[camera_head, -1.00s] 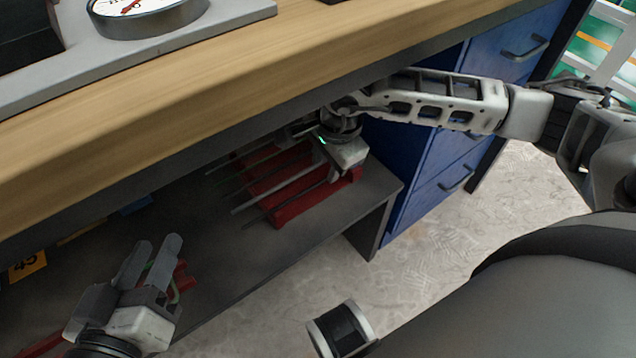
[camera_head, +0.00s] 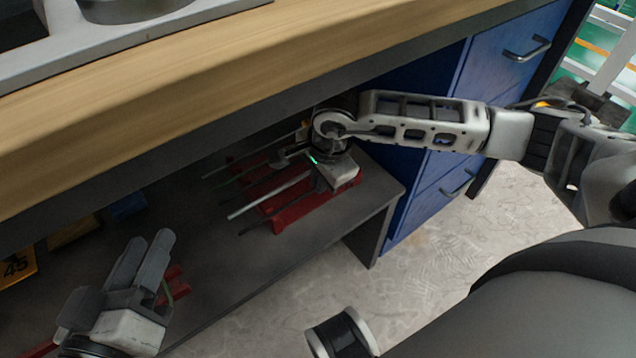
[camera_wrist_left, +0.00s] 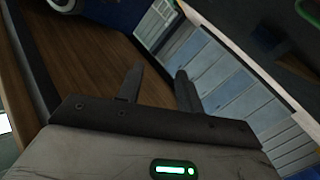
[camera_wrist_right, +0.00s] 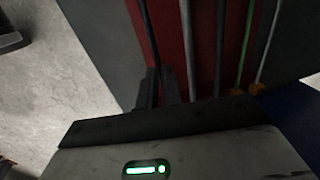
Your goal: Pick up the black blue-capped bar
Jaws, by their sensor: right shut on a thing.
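Several thin bars lie side by side on a red rack (camera_head: 290,218) on the lower shelf, in the head view. My right gripper (camera_head: 318,180) is low over the right end of the rack. In the right wrist view its fingers (camera_wrist_right: 160,76) are close together around a thin dark bar (camera_wrist_right: 148,35), the leftmost there. No blue cap shows; the bar's end is hidden by the gripper.
The wooden worktop (camera_head: 250,75) overhangs the shelf (camera_head: 215,275). Blue drawers (camera_head: 435,185) stand right of the rack. A yellow label marked 45 (camera_head: 17,265) and a blue block (camera_head: 128,207) are at the left of the shelf.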

